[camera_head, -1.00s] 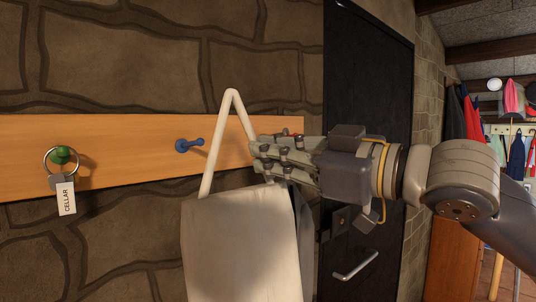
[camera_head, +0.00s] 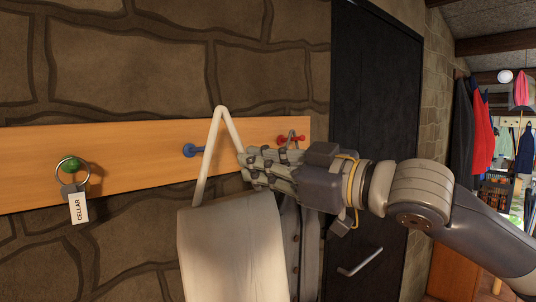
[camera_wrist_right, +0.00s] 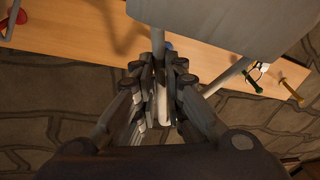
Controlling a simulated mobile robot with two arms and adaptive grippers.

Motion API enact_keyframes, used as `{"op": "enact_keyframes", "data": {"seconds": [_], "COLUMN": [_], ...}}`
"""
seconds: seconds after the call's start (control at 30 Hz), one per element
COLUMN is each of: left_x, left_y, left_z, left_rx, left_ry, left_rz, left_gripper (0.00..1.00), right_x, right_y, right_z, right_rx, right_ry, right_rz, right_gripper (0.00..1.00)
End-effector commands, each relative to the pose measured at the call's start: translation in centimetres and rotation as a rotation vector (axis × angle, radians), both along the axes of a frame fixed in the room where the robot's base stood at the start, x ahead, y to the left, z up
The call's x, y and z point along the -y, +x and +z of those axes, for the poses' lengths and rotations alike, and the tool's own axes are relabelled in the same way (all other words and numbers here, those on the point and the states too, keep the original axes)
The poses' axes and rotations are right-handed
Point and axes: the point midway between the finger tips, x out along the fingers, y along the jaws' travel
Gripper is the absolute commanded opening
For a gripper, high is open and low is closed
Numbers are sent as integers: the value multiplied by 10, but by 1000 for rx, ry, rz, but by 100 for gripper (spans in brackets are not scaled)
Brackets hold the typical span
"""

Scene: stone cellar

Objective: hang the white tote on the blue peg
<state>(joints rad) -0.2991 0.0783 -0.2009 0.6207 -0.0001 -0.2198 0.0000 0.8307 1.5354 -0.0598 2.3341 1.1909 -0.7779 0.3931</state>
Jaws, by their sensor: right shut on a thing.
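The white tote (camera_head: 235,250) hangs upright below my right gripper, its strap rising to a narrow peak above the gripper. My right gripper (camera_head: 250,166) is shut on the right side of that strap. The blue peg (camera_head: 190,150) sticks out of the wooden board. The strap's left side crosses the picture just right of the peg's knob and overlaps its right end; I cannot tell the depth between them. In the right wrist view, the gripper (camera_wrist_right: 160,85) holds the strap, the tote (camera_wrist_right: 215,22) is at the top, and a sliver of blue peg (camera_wrist_right: 168,45) shows beside the fingers. My left gripper is out of view.
The wooden board (camera_head: 130,158) runs along the stone wall. A green peg (camera_head: 73,164) holds a key ring with a CELLAR tag (camera_head: 79,208). A red peg (camera_head: 298,138) right of the tote carries a hanger with a grey garment (camera_head: 308,245). A dark door (camera_head: 375,120) stands to the right.

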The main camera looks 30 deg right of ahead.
Motion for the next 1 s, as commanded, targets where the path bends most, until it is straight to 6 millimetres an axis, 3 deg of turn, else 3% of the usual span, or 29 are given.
{"op": "enact_keyframes", "data": {"seconds": [1.0], "left_x": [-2], "left_y": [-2], "left_z": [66], "left_rx": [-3], "left_ry": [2], "left_rz": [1], "left_gripper": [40], "right_x": [-10], "right_y": [69], "right_z": [-9], "right_rx": [1], "right_ry": [4], "right_rz": [2], "right_gripper": [0]}}
